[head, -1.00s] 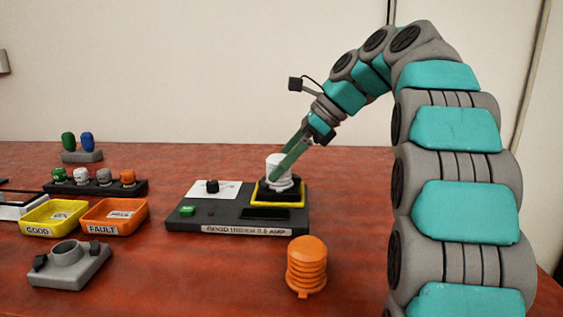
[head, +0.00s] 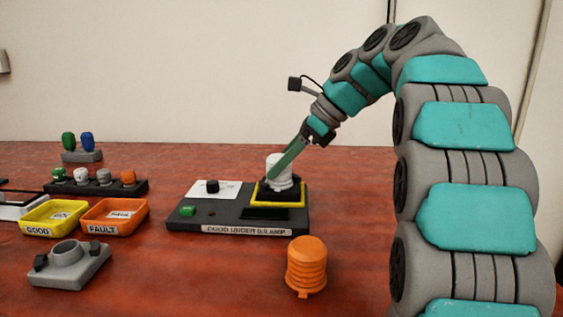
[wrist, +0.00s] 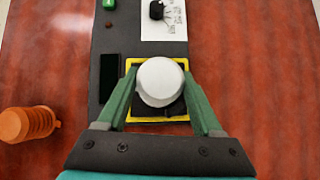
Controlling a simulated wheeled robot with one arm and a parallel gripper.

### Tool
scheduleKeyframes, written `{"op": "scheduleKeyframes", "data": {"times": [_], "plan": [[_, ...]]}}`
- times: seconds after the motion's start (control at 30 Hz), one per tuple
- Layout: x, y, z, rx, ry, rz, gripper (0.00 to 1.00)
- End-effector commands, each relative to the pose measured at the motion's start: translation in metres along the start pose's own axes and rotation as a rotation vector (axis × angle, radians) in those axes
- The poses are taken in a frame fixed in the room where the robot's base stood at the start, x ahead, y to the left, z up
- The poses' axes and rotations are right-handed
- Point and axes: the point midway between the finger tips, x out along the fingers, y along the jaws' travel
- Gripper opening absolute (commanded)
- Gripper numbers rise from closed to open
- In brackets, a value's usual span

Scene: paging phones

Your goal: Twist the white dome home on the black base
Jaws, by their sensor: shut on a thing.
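The white dome (head: 279,170) stands upright on the black base (head: 281,194), which sits inside a yellow square frame (head: 263,204) on the dark test unit. In the wrist view the dome (wrist: 160,81) lies between the two green fingers, with the black base (wrist: 147,113) partly hidden below it. My gripper (wrist: 160,98) is shut on the dome, one finger on each side. In the head view my gripper (head: 277,173) comes down at a slant from the upper right. Whether the dome is fully seated cannot be told.
The test unit (head: 240,217) has a green button, a black knob and a white card. An orange ribbed dome (head: 306,266) stands in front. Yellow (head: 53,217) and orange (head: 115,216) trays, a grey fixture (head: 70,265) and a rack of small parts (head: 95,186) are at left.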

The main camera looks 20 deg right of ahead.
Motion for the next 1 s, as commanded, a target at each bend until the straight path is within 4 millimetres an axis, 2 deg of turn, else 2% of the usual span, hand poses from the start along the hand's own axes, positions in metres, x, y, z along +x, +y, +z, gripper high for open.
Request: {"op": "scheduleKeyframes", "data": {"times": [0.17,0.47,0.77,1.0], "plan": [[0.0003,0.0013,0.0,0.08,0.0,-0.067,0.25],[0.0001,0.0006,0.0,0.095,0.0,-0.08,0.25],[0.0002,0.0026,0.0002,0.234,0.001,-0.196,0.25],[0.0004,0.001,-0.0003,0.249,-0.001,-0.209,0.25]]}}
